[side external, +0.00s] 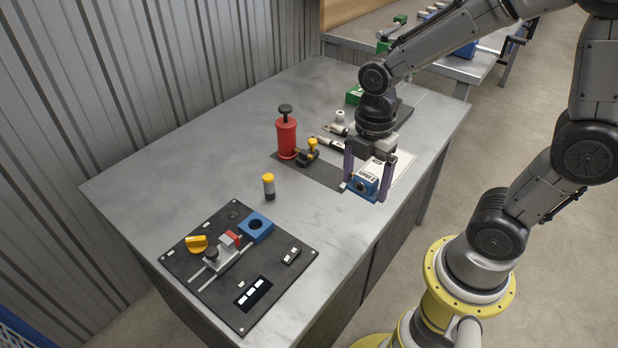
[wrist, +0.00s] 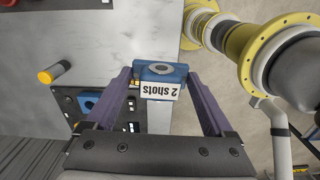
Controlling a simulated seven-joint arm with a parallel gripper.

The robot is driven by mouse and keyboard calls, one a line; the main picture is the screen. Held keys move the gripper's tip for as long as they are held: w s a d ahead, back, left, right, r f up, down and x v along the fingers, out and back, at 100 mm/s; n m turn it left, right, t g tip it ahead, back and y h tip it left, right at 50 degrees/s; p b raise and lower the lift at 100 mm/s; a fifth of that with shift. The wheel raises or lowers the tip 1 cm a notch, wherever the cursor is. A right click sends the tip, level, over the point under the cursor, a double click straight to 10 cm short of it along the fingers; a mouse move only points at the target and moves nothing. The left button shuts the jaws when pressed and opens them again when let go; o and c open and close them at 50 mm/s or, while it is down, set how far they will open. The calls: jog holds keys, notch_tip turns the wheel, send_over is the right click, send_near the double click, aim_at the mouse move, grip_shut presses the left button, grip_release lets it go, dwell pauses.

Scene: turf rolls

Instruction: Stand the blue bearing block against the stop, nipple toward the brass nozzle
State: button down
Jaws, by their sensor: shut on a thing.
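The blue bearing block (side external: 362,185) has a round bore and a white label; in the wrist view (wrist: 150,72) the label reads "2 shots", upside down. My gripper (side external: 366,193) is shut on it, one purple-grey finger on each side; the fingers also show in the wrist view (wrist: 160,78). I cannot tell whether the block touches the table, or pick out its nipple. A red pump-like canister (side external: 286,138) with a black knob stands left of the gripper. Beside it is a small dark fixture with a brass-coloured piece (side external: 313,145), seemingly the nozzle. The stop is not clearly distinguishable.
A black panel (side external: 215,290) at the table's front left carries another blue block (side external: 257,227), a yellow knob (side external: 196,243) and a red-and-grey clamp (side external: 222,250). A yellow-capped cylinder (side external: 268,187) stands alone. A white sheet (side external: 402,168) lies behind my gripper.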

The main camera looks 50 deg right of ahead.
jog(key=w+r+m, duration=0.2)
jog(key=w+m, duration=1)
jog(key=w, duration=0.9)
jog(key=w+d+r+m, duration=0.5)
jog(key=d+m, duration=0.1)
jog(key=m, duration=0.8)
jog(key=w+d+m, duration=0.3)
jog(key=d+m, duration=0.2)
jog(key=d, duration=0.5)
jog(key=f, duration=0.9)
jog(key=d+f, duration=0.1)
jog(key=f, duration=0.4)
jog(key=shift+s+d, duration=0.1)
jog(key=shift+s, duration=0.05)
jog(key=shift+f, duration=2.45)
jog(key=shift+f, duration=0.1)
